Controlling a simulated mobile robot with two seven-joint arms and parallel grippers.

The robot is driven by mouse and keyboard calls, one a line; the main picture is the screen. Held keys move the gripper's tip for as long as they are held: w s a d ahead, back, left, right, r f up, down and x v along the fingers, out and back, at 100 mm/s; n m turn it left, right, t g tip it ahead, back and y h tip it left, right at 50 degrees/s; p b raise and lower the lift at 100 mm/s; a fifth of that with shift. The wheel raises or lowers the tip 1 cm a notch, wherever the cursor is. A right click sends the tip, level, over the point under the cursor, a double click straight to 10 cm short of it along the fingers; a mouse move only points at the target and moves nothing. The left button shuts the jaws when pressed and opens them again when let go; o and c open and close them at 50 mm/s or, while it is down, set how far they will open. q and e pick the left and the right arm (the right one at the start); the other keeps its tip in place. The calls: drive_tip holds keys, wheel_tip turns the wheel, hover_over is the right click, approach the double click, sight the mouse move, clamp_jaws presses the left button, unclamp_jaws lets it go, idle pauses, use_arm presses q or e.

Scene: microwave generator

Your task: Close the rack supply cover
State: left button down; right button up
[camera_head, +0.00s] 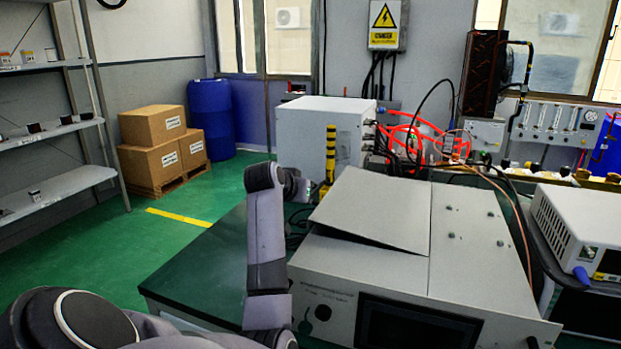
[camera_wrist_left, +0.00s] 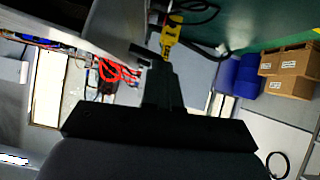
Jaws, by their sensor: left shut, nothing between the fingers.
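The rack supply (camera_head: 470,240) is a wide grey box on the dark green table, with a dark screen on its front. Its cover (camera_head: 375,208) is a flat grey panel on the left part of the top. The cover is tilted, with a dark gap under its front and left edges. My left gripper (camera_head: 304,190) is shut and empty beside the cover's left edge, near its far left corner. In the left wrist view the dark fingers (camera_wrist_left: 162,75) point at the edge of a grey panel (camera_wrist_left: 112,25); I cannot tell whether they touch it. My right gripper is not in view.
A white box (camera_head: 320,130) with red cables and a yellow-black striped piece (camera_head: 331,155) stand behind the gripper. A white instrument (camera_head: 580,225) is at the right.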

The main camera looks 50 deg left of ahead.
use_arm(q)
drive_tip(key=shift+n+t+h, duration=0.3)
drive_tip(key=shift+n+h, duration=0.2)
drive_tip(key=shift+s+a+f+b, duration=0.15)
drive_tip(key=shift+f+b, duration=0.2)
drive_tip(key=shift+f, duration=1.8)
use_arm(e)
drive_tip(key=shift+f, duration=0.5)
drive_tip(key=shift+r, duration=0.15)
